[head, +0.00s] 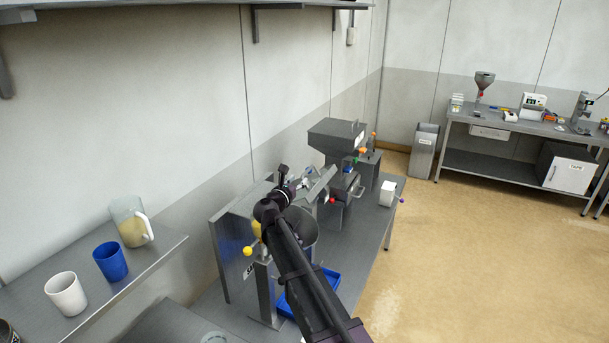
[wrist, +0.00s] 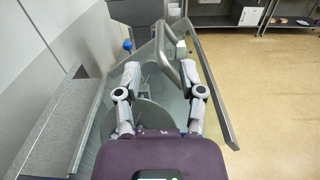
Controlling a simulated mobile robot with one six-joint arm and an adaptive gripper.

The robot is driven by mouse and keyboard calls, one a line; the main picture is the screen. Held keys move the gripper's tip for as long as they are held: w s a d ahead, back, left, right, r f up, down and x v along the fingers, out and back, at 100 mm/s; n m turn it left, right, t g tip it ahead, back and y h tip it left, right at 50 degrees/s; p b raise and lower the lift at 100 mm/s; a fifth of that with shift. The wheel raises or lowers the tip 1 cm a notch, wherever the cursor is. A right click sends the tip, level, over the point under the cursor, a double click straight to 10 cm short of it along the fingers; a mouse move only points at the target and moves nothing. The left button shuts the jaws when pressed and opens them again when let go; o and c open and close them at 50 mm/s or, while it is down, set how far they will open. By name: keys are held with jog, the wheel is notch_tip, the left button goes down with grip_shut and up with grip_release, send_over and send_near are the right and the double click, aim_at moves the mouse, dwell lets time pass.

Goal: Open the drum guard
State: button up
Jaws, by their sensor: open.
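The grey dryer machine (head: 237,262) stands on a metal bench, partly hidden behind my dark arm. In the head view my gripper (head: 300,184) is over the machine, and my arm covers much of the drum area.
A grey hopper machine (head: 336,135) stands just behind. A yellow knob (head: 247,251) sticks out at the left, and a blue tray (head: 286,306) lies below. A wall shelf holds a white cup (head: 66,294), a blue cup (head: 110,261) and a jug (head: 130,222). The floor at right is clear.

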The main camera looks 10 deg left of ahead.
aim_at(304, 174)
jog(key=shift+x, duration=2.7)
grip_shut()
